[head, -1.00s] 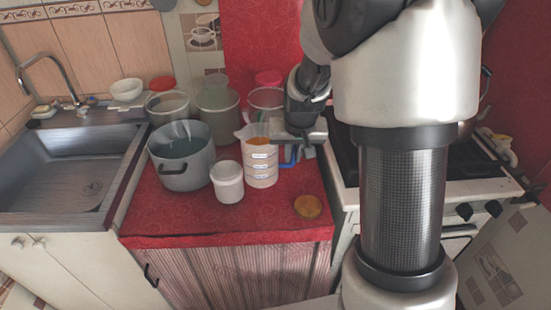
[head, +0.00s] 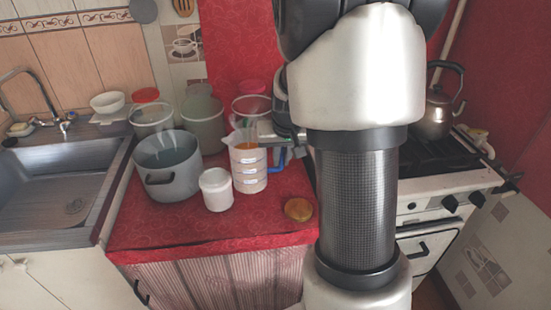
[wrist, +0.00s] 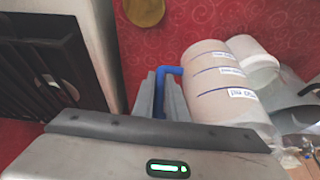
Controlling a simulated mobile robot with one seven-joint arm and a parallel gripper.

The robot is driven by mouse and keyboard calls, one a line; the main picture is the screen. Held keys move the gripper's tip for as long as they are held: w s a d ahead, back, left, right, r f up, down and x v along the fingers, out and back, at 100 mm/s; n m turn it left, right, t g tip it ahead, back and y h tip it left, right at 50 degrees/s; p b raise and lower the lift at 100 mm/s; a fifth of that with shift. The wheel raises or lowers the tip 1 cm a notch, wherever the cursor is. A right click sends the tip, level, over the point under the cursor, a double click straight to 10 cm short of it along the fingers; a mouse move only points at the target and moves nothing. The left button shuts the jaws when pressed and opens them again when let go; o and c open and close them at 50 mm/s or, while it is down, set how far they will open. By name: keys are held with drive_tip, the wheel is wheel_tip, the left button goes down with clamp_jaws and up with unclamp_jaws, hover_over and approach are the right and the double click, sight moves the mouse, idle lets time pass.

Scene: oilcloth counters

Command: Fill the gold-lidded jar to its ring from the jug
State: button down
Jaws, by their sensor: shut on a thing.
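The jug (head: 248,170) is a tall pale measuring jug with blue lines, white labels and orange showing near its top. It is upright; I cannot tell whether its base touches the counter. My gripper (head: 268,141) is shut on the jug's blue handle (head: 280,160). In the wrist view the handle (wrist: 168,72) sits between my fingers (wrist: 160,96), with the jug body (wrist: 225,85) beside it. A small white jar (head: 216,190) stands just left of the jug. A round gold lid (head: 298,209) lies on the counter at right, apart from the jar. The jar's ring is not discernible.
A grey pot (head: 168,172) stands left of the jar. Several clear containers stand behind, with red lids near two of them. A sink (head: 60,190) is at left; a stove (head: 445,190) with a kettle (head: 437,112) is at right. The red counter's front (head: 200,235) is clear.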

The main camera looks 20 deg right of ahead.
drive_tip(key=shift+w+a+r+g+h+p, duration=0.15)
drive_tip(key=shift+r+h+p, duration=0.3)
drive_tip(key=shift+p, duration=1.35)
drive_tip(key=shift+s+a+r+g+h+p, duration=0.15)
drive_tip(key=shift+h+p, duration=0.5)
drive_tip(key=shift+p, duration=1.1)
drive_tip(key=shift+w+d+n+p, duration=0.1)
drive_tip(key=shift+n+p, duration=0.2)
drive_tip(key=shift+p, duration=0.45)
drive_tip(key=shift+r+g+h+p, duration=0.1)
drive_tip(key=shift+g+h+p, duration=0.2)
drive_tip(key=shift+h+p, duration=0.8)
drive_tip(key=shift+r+p, duration=0.25)
drive_tip(key=shift+p, duration=0.1)
drive_tip(key=shift+w+a+r+n+h+p, duration=0.1)
drive_tip(key=shift+a+r+n+h+p, duration=0.1)
drive_tip(key=shift+r+n+h+p, duration=0.25)
